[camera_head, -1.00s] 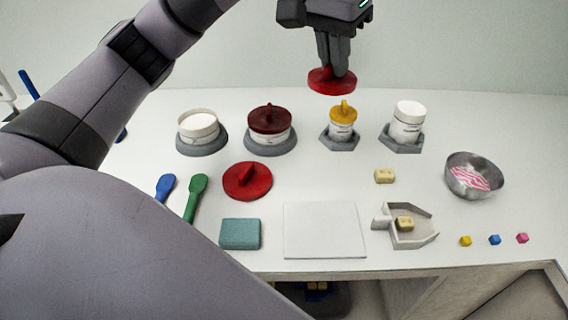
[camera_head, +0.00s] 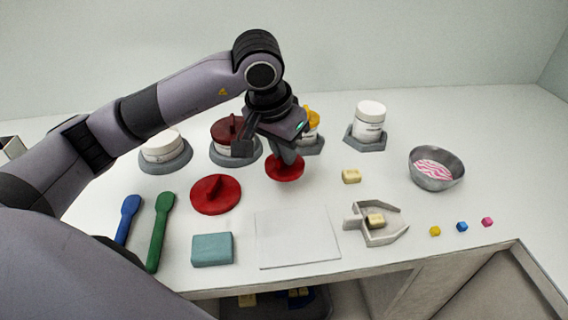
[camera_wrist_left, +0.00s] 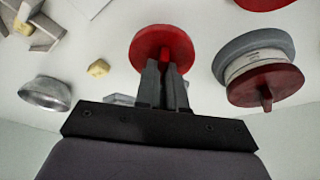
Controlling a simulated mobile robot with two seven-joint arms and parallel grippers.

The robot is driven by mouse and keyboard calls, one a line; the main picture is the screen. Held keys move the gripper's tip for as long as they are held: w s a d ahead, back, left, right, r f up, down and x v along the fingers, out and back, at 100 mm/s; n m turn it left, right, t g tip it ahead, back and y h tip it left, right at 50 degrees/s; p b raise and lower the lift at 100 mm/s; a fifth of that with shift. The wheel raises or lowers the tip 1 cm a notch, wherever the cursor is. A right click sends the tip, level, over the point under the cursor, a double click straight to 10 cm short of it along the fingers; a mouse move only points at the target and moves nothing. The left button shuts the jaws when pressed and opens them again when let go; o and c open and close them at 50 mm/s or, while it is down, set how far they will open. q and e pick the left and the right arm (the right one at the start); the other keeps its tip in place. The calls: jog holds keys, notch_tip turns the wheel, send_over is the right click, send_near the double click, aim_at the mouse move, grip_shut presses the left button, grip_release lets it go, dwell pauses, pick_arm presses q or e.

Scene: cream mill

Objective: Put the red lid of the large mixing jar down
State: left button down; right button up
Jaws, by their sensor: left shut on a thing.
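My left gripper (camera_head: 287,152) is shut on the knob of a round red lid (camera_head: 284,170), which it holds flat over the white table. In the left wrist view the fingers (camera_wrist_left: 166,85) reach to the middle of this lid (camera_wrist_left: 150,45). I cannot tell whether it touches the table. Another, larger-looking red lid (camera_head: 214,196) lies knob up on the table to its left. A jar with a dark red lid (camera_head: 224,127) stands behind, partly hidden by my gripper. A wide white jar (camera_head: 162,145) stands at the left. My right gripper is not in view.
A yellow-lidded jar (camera_head: 312,121) is partly behind my gripper; a white jar (camera_head: 368,120) stands right of it. In front are a clear board (camera_head: 298,240), a teal block (camera_head: 212,250) and a scoop tray (camera_head: 388,237). A metal bowl (camera_head: 436,178) stands at the right.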

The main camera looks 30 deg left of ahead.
aim_at(283, 164)
pick_arm(q)
jog(key=shift+f, duration=1.95)
jog(key=shift+f, duration=0.15)
jog(key=c, duration=1.2)
grip_release()
jog(key=shift+r, duration=0.25)
jog(key=v, duration=1.2)
jog(key=shift+s+f, duration=0.1)
jog(key=shift+f, duration=0.05)
